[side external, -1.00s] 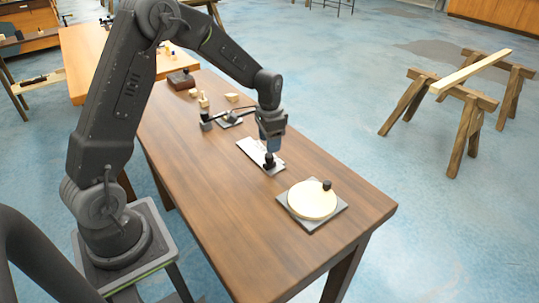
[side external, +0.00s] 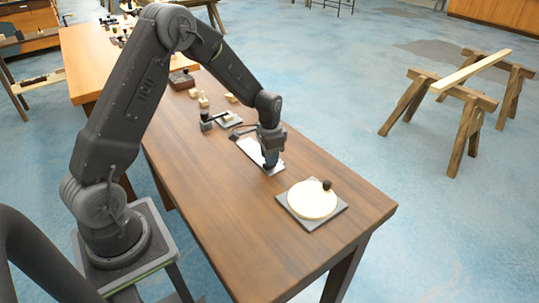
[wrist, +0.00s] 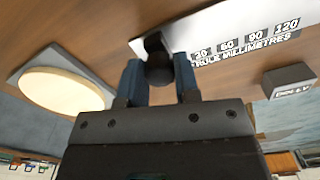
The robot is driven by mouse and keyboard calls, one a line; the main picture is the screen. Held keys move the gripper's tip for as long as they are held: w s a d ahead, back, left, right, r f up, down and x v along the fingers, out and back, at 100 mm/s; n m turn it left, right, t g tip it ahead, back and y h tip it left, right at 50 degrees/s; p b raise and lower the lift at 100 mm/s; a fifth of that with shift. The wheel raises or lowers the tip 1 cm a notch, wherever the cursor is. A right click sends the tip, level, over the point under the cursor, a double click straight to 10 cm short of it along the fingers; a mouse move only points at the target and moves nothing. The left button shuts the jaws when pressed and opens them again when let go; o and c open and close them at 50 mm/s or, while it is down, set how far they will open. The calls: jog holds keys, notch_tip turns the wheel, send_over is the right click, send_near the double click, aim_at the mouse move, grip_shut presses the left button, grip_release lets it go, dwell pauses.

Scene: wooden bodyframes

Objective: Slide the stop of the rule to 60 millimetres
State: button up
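The rule (wrist: 215,30) is a white plate with printed marks 30, 60, 90, 120 and the words "RULE MILLIMETRES". In the side view the rule (side external: 249,148) lies on the wooden table, partly behind my gripper. The stop is a dark block with a round black knob (wrist: 158,66). It sits at the rule's low end, left of the 30 mark in the wrist view. My gripper (wrist: 159,76) is lowered over the stop, with one blue finger on each side of the knob. The fingers look open, very close to the knob; contact is hard to tell. In the side view my gripper (side external: 270,158) hides the stop.
A round cream dial (side external: 312,199) with a black knob stands on a grey base at the near right. A grey block lettered "DOLLY" (wrist: 289,83) is beside the rule. Small wooden blocks (side external: 203,101) lie farther back. The table's near left is clear.

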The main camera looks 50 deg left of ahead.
aim_at(259, 157)
grip_shut()
jog(key=a, duration=0.6)
jog(key=o, duration=0.5)
grip_release()
